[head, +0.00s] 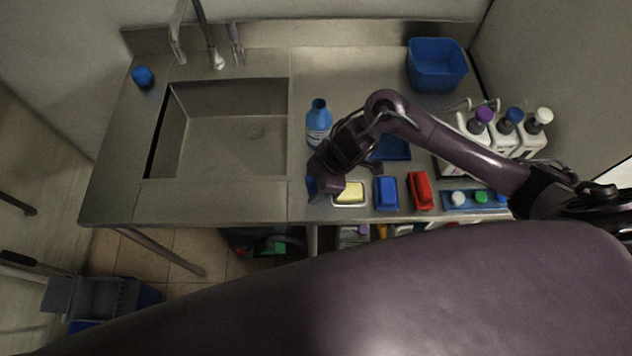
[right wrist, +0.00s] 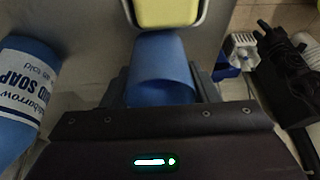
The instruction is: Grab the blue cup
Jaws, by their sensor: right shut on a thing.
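A blue cup (right wrist: 160,66) sits between the fingers of my right gripper (right wrist: 162,88) in the right wrist view. The gripper is shut on it. In the head view my right gripper (head: 324,182) is at the counter's front edge, left of the yellow sponge, and hides most of the cup; only a strip of blue shows at its left side. Whether the cup touches the counter cannot be told. My left gripper is not in view.
A blue soap bottle (head: 319,122) stands behind the gripper. A yellow sponge in a dish (head: 348,193), a blue block (head: 386,193) and a red block (head: 420,190) lie to the right. A sink (head: 228,135) is left. White pump bottles (head: 537,132) stand at right.

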